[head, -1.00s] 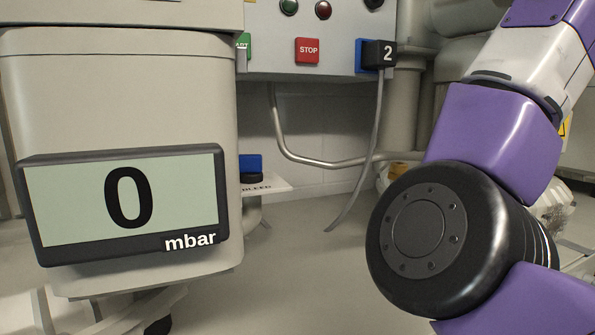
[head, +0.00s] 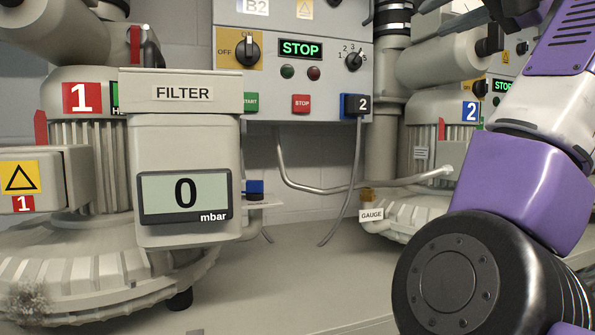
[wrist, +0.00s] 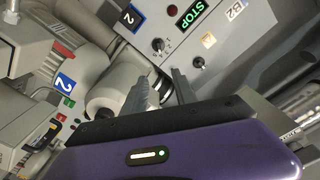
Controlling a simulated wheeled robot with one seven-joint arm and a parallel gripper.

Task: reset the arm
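My arm's purple and white links and a black round joint fill the right side of the head view; my gripper is outside that view. In the wrist view my gripper (wrist: 164,88) shows two grey fingers with a narrow gap between them. It is open and I see nothing held. The fingers point toward a grey control panel (wrist: 195,38) with a green STOP display (wrist: 193,15), which shows tilted. I cannot tell how far the fingertips are from the panel.
Blower 1 (head: 90,170) stands at left with a FILTER box (head: 180,110) and a display (head: 185,196) reading 0 mbar. The control panel (head: 330,85) reads STOP. Blower 2 (head: 440,140) is behind my arm at right. The grey surface in front (head: 300,285) is clear.

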